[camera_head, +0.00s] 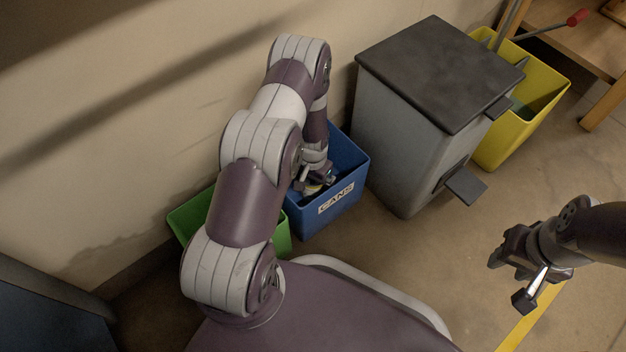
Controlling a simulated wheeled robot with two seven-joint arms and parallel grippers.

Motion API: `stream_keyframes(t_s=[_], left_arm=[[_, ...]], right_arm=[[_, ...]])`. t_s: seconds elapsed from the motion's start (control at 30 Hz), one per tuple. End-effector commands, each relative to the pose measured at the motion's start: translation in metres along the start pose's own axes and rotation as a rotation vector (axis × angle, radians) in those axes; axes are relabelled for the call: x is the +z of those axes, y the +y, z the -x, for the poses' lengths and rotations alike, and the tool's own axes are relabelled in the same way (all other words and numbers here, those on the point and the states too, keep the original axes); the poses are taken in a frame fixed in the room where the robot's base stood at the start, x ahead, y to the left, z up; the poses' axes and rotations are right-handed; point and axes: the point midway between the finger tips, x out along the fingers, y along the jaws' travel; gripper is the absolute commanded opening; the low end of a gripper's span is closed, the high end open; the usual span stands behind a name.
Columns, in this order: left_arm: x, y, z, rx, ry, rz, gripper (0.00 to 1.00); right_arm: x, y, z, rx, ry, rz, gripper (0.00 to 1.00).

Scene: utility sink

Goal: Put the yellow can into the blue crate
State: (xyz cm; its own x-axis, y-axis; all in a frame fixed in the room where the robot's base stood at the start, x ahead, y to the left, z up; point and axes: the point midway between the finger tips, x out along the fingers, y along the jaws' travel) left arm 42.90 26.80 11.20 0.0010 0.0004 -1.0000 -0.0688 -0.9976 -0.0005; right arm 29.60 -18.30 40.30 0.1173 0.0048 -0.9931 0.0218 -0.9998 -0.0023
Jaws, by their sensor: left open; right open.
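The blue crate (349,199), labelled "CANS", stands on the floor against the wall. My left arm reaches down over it, and my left gripper (318,184) is low inside the crate's opening, with its jaws open. A small yellow patch (312,189) shows at the fingers inside the crate; it looks like part of the yellow can, mostly hidden by the gripper and arm. I cannot tell whether the fingers touch it. My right gripper (509,279) is open and empty above the floor at the right.
A green crate (188,219) stands left of the blue crate, partly behind my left arm. A grey bin (392,138) with a dark lid and pedal stands close on its right. Beyond is a yellow bin (502,143) holding a red-tipped handle. Floor is clear between the bin and my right gripper.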

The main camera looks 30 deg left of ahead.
Motion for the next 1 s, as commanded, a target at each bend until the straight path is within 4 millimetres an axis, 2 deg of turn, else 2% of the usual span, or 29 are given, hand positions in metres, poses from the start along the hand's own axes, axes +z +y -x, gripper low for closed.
stream_keyframes(t_s=[0.2, 0.4, 0.57, 0.9, 1.0], left_arm=[[-0.001, 0.0, 0.06, -0.001, 0.003, 0.0, 0.98], [-0.001, 0.0, 0.106, 0.0, 0.002, 0.0, 0.98], [-0.001, 0.0, 0.121, -0.001, 0.002, 0.0, 0.98], [0.0, 0.001, 0.122, 0.0, -0.001, -0.005, 0.98], [0.006, 0.012, 0.137, -0.003, -0.033, -0.076, 0.98]], right_arm=[[-0.006, 0.0, 0.047, 0.0, 0.0, 0.0, 0.43], [-0.009, 0.0, 0.078, 0.0, 0.001, 0.0, 0.43], [-0.01, 0.0, 0.086, 0.0, 0.0, 0.0, 0.43], [-0.01, 0.0, 0.085, 0.0, 0.0, 0.0, 0.43], [-0.01, 0.0, 0.088, 0.0, 0.0, 0.0, 0.43]])
